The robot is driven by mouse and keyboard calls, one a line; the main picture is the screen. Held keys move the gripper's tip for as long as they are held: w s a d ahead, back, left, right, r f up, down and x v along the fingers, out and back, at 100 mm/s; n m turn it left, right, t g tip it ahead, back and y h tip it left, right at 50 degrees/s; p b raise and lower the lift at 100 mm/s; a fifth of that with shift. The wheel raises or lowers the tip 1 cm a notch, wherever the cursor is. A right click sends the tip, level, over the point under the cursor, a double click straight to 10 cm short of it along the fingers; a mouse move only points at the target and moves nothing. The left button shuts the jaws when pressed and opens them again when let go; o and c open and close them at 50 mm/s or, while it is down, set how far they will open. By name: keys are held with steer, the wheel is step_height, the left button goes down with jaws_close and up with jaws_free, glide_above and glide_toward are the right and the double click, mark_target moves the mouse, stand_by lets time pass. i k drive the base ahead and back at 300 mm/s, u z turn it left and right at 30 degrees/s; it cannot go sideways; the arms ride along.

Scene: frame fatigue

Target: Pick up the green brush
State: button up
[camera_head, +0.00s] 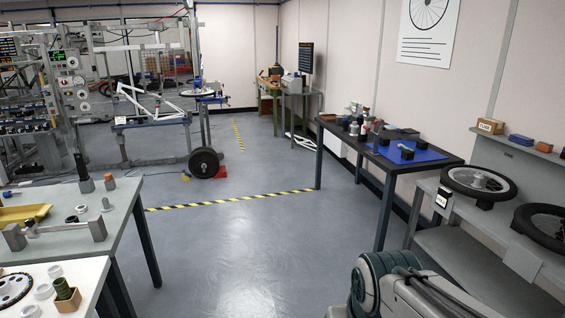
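I cannot make out a green brush for certain. A dark green upright cylindrical thing (63,289) stands in or on a small wooden box on the white table at the bottom left; it is too small to tell whether it is a brush. Small items, some greenish (354,107), are clustered on the far part of the black table (438,156), also too small to identify. Part of my arm shows at the bottom right, but my gripper is not in view.
A grey workbench (120,212) with metal parts and a yellow tray (25,213) stands on the left. Shelves with wheels (480,184) line the right. A blue mat (408,151) lies on the black table. The middle floor (240,240) is clear, crossed by striped tape.

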mark_target(403, 147)
steer(key=z, duration=0.15)
steer(key=i, duration=1.6)
steer(key=z, duration=0.65)
steer(key=i, duration=0.65)
steer(key=z, duration=0.35)
